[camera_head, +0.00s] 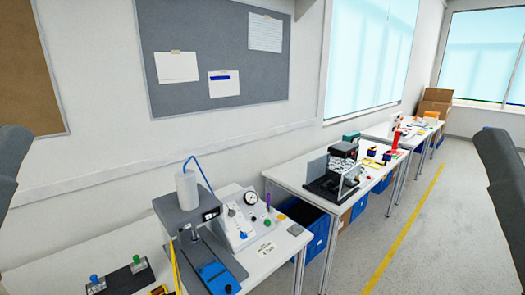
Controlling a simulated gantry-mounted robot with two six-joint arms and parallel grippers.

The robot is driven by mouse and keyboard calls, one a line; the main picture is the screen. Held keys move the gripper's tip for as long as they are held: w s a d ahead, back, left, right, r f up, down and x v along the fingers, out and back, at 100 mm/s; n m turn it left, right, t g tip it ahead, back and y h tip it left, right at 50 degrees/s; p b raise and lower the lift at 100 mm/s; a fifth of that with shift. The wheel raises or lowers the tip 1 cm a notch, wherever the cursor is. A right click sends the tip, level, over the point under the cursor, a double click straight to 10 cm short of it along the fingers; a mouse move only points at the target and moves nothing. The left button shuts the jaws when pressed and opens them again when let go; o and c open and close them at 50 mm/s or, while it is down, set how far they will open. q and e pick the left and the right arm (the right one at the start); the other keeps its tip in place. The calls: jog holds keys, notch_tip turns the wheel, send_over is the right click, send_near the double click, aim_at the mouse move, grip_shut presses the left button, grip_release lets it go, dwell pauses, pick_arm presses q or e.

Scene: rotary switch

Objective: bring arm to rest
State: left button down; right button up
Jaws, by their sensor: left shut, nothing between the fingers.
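Grey parts of my two arms show at the left and right picture edges. No gripper fingers can be made out on either side. A sloped light panel (236,232) on the near table has a round gauge and several coloured knobs and buttons. I cannot tell which of these is a rotary switch.
A dark bar with green and blue knobs (118,276) lies at the near table's front left. A second table (291,176) carries a black fixture (322,184); more tables stand behind it. Blue bins (313,226) sit below. The floor (440,235) at right is clear, with a yellow line.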

notch_tip(320, 180, up, 35)
jog(key=p, duration=3.1)
jog(key=shift+f, duration=0.2)
jog(key=shift+w, duration=0.1)
